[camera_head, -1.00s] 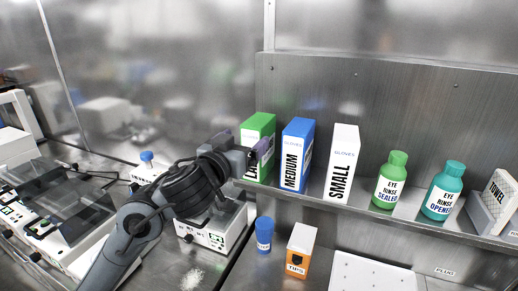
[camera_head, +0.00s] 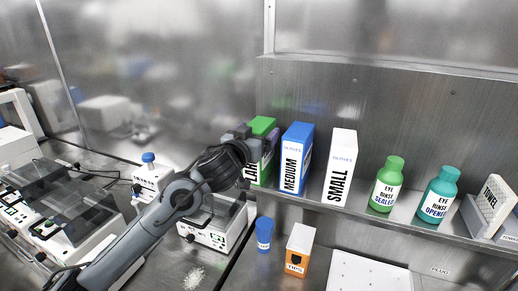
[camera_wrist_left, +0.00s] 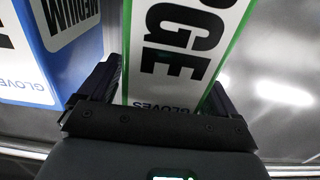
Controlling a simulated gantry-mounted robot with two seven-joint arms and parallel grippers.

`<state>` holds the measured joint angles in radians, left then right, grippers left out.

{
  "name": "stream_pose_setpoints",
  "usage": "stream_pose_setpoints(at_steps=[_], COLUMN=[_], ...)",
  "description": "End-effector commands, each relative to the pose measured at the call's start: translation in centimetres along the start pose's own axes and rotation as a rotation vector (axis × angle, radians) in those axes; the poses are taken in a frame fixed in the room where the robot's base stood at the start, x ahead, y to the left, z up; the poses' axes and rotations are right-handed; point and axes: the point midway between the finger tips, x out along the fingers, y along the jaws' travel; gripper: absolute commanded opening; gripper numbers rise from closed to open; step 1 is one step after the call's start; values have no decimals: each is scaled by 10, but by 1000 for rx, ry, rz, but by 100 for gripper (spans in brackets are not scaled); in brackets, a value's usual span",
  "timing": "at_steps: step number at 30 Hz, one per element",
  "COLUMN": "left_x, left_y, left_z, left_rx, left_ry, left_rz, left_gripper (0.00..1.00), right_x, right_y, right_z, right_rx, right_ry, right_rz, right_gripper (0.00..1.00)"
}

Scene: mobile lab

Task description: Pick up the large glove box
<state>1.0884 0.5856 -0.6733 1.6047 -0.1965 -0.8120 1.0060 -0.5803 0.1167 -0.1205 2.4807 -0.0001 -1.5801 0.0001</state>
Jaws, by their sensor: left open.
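The large glove box (camera_head: 263,126) is green with a white label. It stands at the left end of the metal shelf, partly hidden by my arm. In the left wrist view the large glove box (camera_wrist_left: 180,55) rises between the two fingers. My left gripper (camera_head: 254,138) is at the box, and in the wrist view the left gripper (camera_wrist_left: 165,90) is open with one finger on each side of it. I cannot tell whether the fingers touch it. My right gripper is not in view.
The blue medium glove box (camera_head: 297,157) stands close beside the large one, near a finger in the wrist view. The white small glove box (camera_head: 340,167), a green bottle (camera_head: 387,185) and a teal bottle (camera_head: 438,195) stand farther right. A tips box (camera_head: 299,250) is below.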

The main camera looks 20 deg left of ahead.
Motion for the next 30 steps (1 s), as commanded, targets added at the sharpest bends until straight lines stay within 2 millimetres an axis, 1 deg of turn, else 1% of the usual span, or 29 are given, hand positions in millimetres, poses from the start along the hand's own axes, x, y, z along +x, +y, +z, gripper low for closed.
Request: stream_pose_setpoints(at_steps=[5,21,23,30], left_x=[0,0,0,-1], left_y=[0,0,0,0], left_z=[0,0,0,-3], left_rx=[0,0,0,-2], left_ry=[0,0,0,3], left_rz=[1,0,0,1], left_gripper=[92,9,1,1], right_x=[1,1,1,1], right_y=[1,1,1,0], right_z=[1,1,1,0], right_rx=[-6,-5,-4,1], right_ry=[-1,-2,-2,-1], right_rz=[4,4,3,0], right_gripper=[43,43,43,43])
